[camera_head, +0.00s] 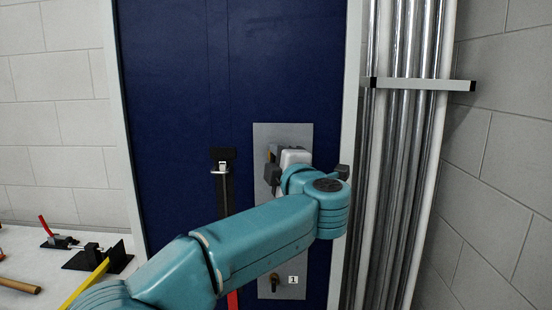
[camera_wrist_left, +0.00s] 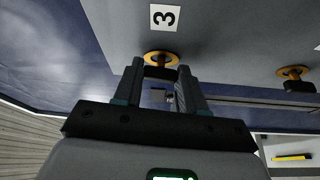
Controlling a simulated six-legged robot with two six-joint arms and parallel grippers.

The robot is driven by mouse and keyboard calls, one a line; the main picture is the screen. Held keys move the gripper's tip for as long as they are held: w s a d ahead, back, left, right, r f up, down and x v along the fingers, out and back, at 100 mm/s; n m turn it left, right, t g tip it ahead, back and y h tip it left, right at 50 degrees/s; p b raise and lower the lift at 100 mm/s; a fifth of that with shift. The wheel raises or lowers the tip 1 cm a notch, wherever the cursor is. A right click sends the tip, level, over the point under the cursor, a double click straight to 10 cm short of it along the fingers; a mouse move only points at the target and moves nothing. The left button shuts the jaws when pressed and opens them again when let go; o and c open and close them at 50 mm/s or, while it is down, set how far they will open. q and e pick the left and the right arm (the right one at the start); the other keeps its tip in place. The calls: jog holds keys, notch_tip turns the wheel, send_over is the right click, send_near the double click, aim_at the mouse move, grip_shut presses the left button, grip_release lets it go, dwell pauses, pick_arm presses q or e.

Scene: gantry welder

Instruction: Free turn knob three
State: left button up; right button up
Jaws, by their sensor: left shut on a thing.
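Knob three (camera_wrist_left: 162,58) has a yellow-orange round base and a dark grip part, just beside the label marked 3 (camera_wrist_left: 164,17) in the left wrist view. My left gripper (camera_wrist_left: 160,70) is shut on its dark grip part, one finger on each side. In the head view my teal left arm reaches up to the grey panel (camera_head: 297,131) on the blue cabinet. There the left gripper (camera_head: 272,164) is at the panel's upper left, and the wrist hides most of knob three. My right gripper is not in view.
A second yellow-based knob (camera_wrist_left: 294,72) sits to the right in the wrist view. Knob one (camera_head: 274,281) is low on the panel. A black latch strip (camera_head: 223,190) is left of the panel, vertical pipes (camera_head: 405,150) right. Clamps (camera_head: 90,250) lie on a white bench.

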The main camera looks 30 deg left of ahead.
pick_arm(q)
jog(key=shift+n, duration=0.6)
jog(key=shift+g+h, duration=0.3)
jog(key=o, duration=1.1)
jog(key=shift+c, duration=0.2)
jog(key=b+v, duration=0.2)
jog(key=v, duration=1.4)
jog(key=shift+s+b, duration=0.15)
jog(key=shift+b, duration=0.15)
jog(key=shift+d+f, duration=0.1)
